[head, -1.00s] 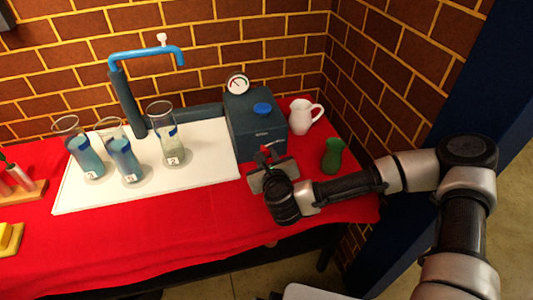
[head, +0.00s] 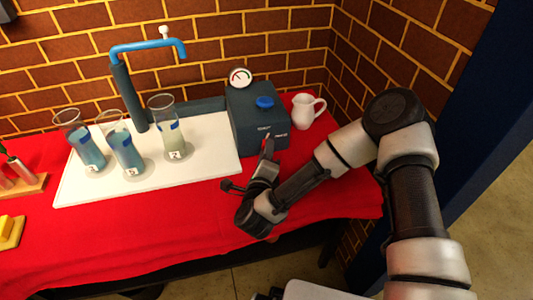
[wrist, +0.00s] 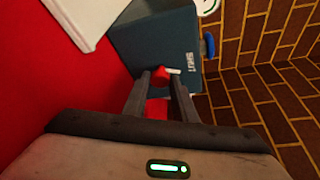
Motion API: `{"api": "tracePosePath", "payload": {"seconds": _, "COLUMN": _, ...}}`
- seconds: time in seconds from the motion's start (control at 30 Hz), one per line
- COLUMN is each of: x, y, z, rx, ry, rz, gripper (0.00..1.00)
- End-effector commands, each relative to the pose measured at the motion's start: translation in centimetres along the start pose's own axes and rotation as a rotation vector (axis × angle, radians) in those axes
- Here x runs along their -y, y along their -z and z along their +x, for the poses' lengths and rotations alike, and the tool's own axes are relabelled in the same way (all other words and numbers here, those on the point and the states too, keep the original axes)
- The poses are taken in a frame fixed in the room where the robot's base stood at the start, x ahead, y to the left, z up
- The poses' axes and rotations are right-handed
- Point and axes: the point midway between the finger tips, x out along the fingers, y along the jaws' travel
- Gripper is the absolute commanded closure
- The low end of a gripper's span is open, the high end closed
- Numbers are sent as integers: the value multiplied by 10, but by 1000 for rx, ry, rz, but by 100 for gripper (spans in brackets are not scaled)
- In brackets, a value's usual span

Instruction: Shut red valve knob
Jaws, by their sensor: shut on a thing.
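The red valve knob (wrist: 159,76) is on the front of the dark blue-grey box (wrist: 150,40). It sits between my gripper's fingertips (wrist: 160,80) in the wrist view, and the fingers are shut on it. A white pointer (wrist: 174,71) sticks out from the knob to the right, ending just below the "SHUT" label (wrist: 190,61). In the head view my gripper (head: 268,150) reaches the front of the box (head: 258,132), and its fingers mostly hide the knob.
Several glass vases, one being this one (head: 167,130), stand on the white board (head: 210,160) at left. Red cloth (head: 150,225) in front is clear.

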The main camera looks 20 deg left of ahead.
Motion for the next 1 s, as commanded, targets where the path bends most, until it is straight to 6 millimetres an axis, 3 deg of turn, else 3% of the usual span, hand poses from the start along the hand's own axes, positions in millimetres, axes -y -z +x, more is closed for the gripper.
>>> {"api": "tracePosePath", "payload": {"seconds": 0.4, "x": -2, "y": 2, "z": 0, "rx": -3, "ry": 60, "rz": -146, "gripper": 98}}
{"api": "tracePosePath", "payload": {"seconds": 0.9, "x": -2, "y": 2, "z": 0, "rx": -5, "ry": 64, "rz": -159, "gripper": 98}}
{"api": "tracePosePath", "payload": {"seconds": 0.93, "x": -2, "y": 2, "z": 0, "rx": -5, "ry": 64, "rz": -159, "gripper": 70}}
{"api": "tracePosePath", "payload": {"seconds": 1.0, "x": -2, "y": 2, "z": 0, "rx": -5, "ry": 64, "rz": -159, "gripper": 58}}
